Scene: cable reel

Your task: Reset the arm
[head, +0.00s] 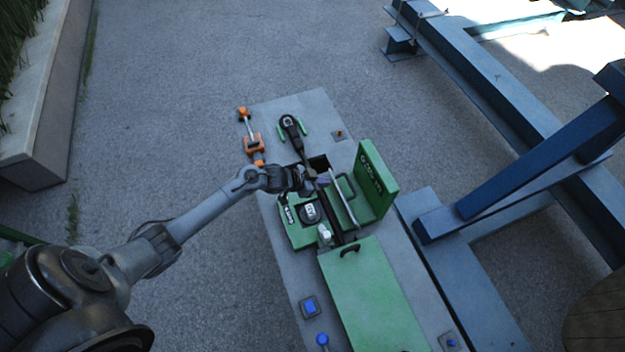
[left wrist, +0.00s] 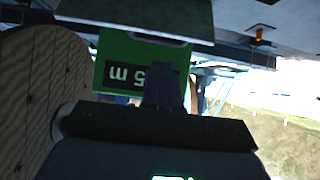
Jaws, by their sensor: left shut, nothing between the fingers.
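My left arm (head: 195,215) comes in from the lower left and reaches over the grey bench (head: 285,265). My left gripper (head: 322,181) is above the green machine, near its dark opening and the upright green panel (head: 376,183). In the left wrist view its fingers (left wrist: 162,85) are together and hold nothing. My right gripper is not in view.
A green cover (head: 372,300) with a black handle lies at the bench's near end. An orange-handled tool (head: 251,140) and a black-headed tool (head: 291,125) lie at the far end. Blue beams (head: 490,85) stand to the right. Open pavement (head: 180,120) lies to the left.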

